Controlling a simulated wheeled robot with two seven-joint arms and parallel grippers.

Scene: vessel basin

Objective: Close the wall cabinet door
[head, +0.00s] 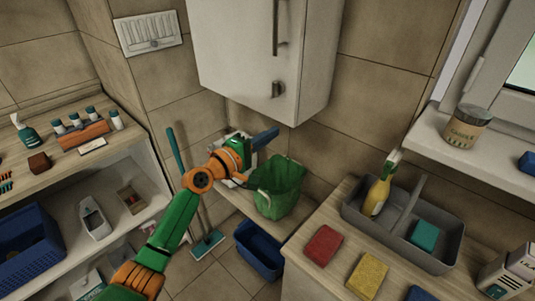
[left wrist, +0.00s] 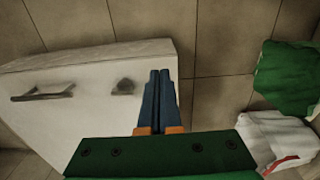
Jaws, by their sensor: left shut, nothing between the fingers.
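The white wall cabinet (head: 235,45) hangs on the tiled wall at the top middle of the head view. Its door carries a long bar handle (head: 275,28) and a small dark latch or knob (head: 278,89) near the lower corner. The door looks flush with the body; I see no clear gap, and its top is out of frame. My left gripper (head: 268,137) is shut and empty, apart from the cabinet and just below its lower edge in the head view. In the left wrist view, the fingers (left wrist: 160,75) overlap the cabinet face (left wrist: 90,105) beside the knob (left wrist: 124,87).
A grey caddy (head: 405,228) with a yellow bottle (head: 377,196) sits on the right counter. Shelves with small bottles (head: 82,122) are at left. A blue bin (head: 259,251) is below.

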